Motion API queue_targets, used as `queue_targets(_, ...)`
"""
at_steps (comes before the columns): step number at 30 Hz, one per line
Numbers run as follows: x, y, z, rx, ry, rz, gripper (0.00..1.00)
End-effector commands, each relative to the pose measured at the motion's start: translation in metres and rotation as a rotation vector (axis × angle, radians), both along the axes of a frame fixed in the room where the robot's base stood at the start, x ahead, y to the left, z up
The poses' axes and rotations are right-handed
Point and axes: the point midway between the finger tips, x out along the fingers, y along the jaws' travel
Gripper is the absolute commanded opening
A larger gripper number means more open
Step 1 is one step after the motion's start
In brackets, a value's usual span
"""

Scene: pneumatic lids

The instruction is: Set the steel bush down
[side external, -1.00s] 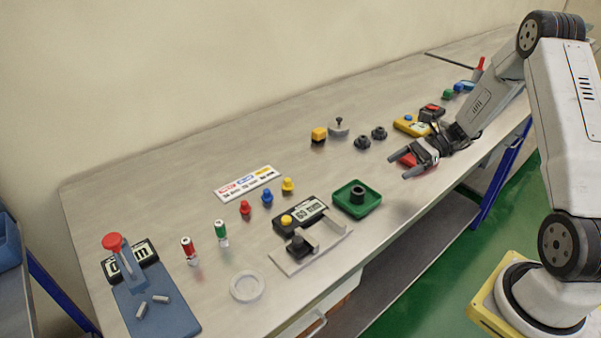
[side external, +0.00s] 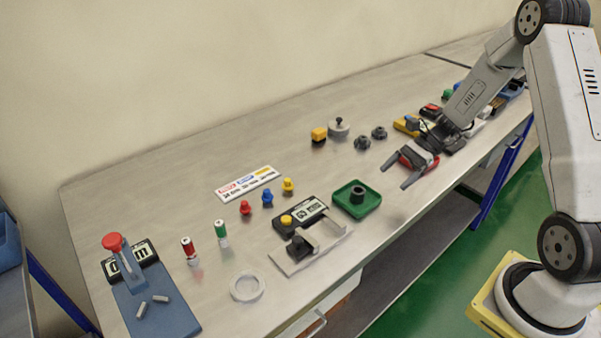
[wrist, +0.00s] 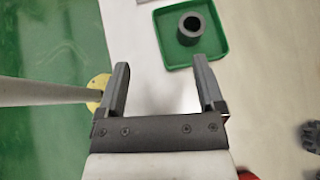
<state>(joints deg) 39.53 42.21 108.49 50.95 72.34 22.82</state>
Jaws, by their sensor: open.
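The steel bush is a dark, short hollow cylinder (side external: 357,194) standing upright in a shallow green tray (side external: 374,205). In the wrist view the bush (wrist: 191,28) shows its open bore, inside the tray (wrist: 222,58) at the top. My gripper (side external: 395,176) is open, with nothing between its fingers, to the right of the tray and apart from it. In the wrist view its two fingers (wrist: 161,66) point toward the tray, and the bush lies beyond the tip of the right finger.
Bare bench lies between tray and gripper; the bench's front edge is close.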

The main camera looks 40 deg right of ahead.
Motion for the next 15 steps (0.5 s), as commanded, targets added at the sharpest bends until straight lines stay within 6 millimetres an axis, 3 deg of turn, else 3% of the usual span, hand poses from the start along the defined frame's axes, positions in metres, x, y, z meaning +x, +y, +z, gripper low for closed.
queue_targets(6,-0.026,0.048,0.005,-0.302,-0.078,0.340,0.87)
queue_targets(15,-0.060,0.087,0.017,-0.703,-0.328,0.865,0.87)
